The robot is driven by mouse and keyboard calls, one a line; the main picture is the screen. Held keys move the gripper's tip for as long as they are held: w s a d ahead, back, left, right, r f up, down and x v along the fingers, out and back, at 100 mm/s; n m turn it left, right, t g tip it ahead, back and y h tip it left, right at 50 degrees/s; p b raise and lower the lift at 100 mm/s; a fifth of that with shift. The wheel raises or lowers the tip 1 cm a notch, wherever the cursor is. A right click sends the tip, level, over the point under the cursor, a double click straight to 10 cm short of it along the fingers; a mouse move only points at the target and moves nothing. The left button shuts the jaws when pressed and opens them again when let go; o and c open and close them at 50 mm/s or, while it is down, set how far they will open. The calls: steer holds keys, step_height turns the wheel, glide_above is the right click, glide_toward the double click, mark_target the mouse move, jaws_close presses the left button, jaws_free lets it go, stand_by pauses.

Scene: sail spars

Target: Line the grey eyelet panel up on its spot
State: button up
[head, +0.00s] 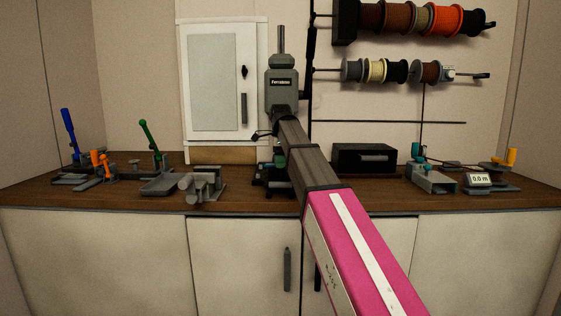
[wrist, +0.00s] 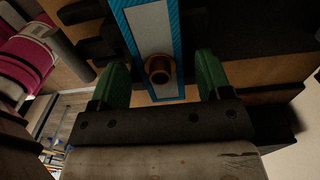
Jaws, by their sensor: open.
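The grey eyelet panel (wrist: 150,32) shows in the wrist view as a pale grey strip with a round brass eyelet (wrist: 158,69) on it. A blue hatched border (wrist: 122,22) runs along its sides and near end. I cannot tell whether that border is the marked spot. My gripper (wrist: 162,72) is open, with one green finger on each side of the panel's near end and a gap to each. In the head view my arm hides the panel and most of the gripper, below the grey press (head: 282,90).
The press stands at the back of the brown workbench (head: 240,202). Clamps with blue (head: 68,130) and green (head: 149,138) handles stand at left. A black box (head: 364,160) sits right of my arm, and a grey fixture (head: 433,180) is further right. Bare bench shows along the front.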

stand_by(0.5)
steer(key=shift+r, duration=3.5)
